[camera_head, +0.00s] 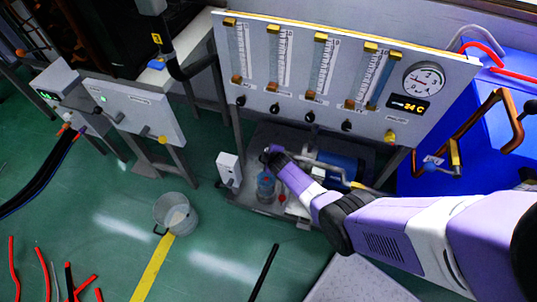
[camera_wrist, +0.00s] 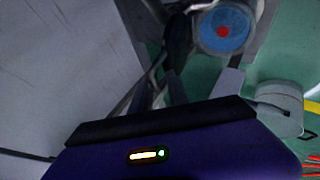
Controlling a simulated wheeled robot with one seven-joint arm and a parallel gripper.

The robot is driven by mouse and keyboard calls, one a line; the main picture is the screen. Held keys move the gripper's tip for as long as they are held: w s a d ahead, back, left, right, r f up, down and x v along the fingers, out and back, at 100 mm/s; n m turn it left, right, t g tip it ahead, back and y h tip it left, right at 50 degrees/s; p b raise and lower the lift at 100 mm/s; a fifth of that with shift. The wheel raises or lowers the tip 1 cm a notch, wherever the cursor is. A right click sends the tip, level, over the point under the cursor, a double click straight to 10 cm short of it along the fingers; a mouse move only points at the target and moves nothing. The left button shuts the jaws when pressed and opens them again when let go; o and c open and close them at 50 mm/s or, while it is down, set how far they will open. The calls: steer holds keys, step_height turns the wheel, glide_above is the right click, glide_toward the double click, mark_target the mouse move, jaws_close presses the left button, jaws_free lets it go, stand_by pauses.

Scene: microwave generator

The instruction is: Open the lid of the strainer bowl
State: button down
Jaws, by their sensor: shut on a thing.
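The strainer bowl (camera_head: 266,188) is a small clear bluish cup low on the pump platform, under the gauge panel. In the wrist view a round blue face with a red centre, which looks like the strainer bowl (camera_wrist: 223,30), lies just beyond my fingers. My gripper (camera_head: 273,153) is just above the bowl in the head view. In the wrist view my gripper (camera_wrist: 180,88) is shut on a dark bar (camera_wrist: 178,40) beside the blue face. I cannot tell how the bar joins the lid. The lid's state is partly hidden by my arm.
A white panel (camera_head: 345,30) with tube meters and a gauge stands behind. A blue tank (camera_head: 470,125) with copper pipes is at right. A grey bucket (camera_head: 175,212) stands on the green floor at left. A small white box (camera_head: 229,169) is left of the bowl.

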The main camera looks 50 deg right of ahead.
steer(key=c, duration=1.5)
jaws_free()
steer(key=p+v, duration=0.5)
steer(key=v, duration=0.2)
steer(key=shift+s+a+r, duration=0.1)
steer(key=shift+s+r, duration=0.1)
steer(key=shift+r, duration=0.1)
